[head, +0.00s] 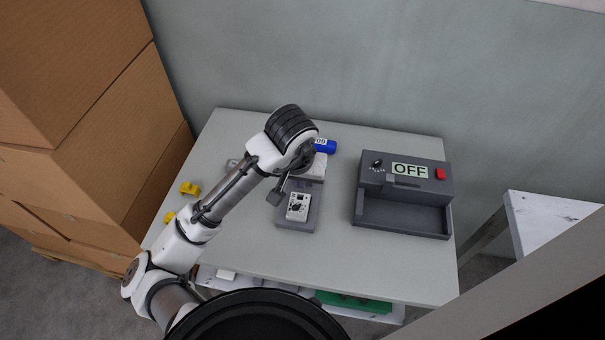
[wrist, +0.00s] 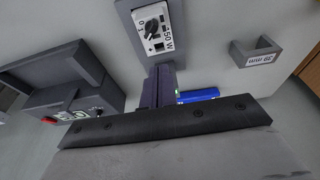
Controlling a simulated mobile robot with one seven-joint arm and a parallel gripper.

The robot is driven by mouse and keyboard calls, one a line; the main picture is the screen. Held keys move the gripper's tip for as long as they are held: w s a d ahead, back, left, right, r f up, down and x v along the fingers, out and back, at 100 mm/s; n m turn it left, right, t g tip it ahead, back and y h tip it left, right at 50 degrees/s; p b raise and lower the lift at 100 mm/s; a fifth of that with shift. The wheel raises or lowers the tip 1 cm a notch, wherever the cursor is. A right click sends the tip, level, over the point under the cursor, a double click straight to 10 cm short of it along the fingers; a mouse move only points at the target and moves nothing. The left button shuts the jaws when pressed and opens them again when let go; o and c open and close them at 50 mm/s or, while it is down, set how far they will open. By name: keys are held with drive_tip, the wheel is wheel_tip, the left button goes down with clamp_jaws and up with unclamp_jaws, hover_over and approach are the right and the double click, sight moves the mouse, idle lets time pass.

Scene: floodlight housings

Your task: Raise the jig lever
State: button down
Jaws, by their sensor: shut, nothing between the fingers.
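A grey block (head: 296,222) stands mid-table and carries a white panel (head: 298,206) with a black knob. The panel also shows at the top of the wrist view (wrist: 158,30), marked 50 W. I cannot make out which part is the jig lever.
A dark grey unit reading OFF (head: 408,170), with a red button (head: 440,174), stands right. Yellow pieces (head: 190,188) lie left. Cardboard boxes (head: 85,130) rise beyond the left edge. The table front is clear.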

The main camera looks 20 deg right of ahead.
drive_tip(key=shift+w+d, duration=0.8)
drive_tip(key=shift+w, duration=0.05)
idle(0.8)
drive_tip(key=shift+s+a, duration=0.3)
drive_tip(key=shift+s, duration=0.05)
idle(0.3)
drive_tip(key=p, duration=0.1)
drive_tip(key=r+p, duration=0.2)
drive_tip(key=shift+w+d+r, duration=0.2)
drive_tip(key=shift+w+d, duration=0.05)
drive_tip(key=shift+w, duration=0.15)
drive_tip(key=p+v, duration=0.1)
drive_tip(key=v, duration=0.1)
drive_tip(key=shift+w+r, duration=0.1)
drive_tip(key=shift+r, duration=1.2)
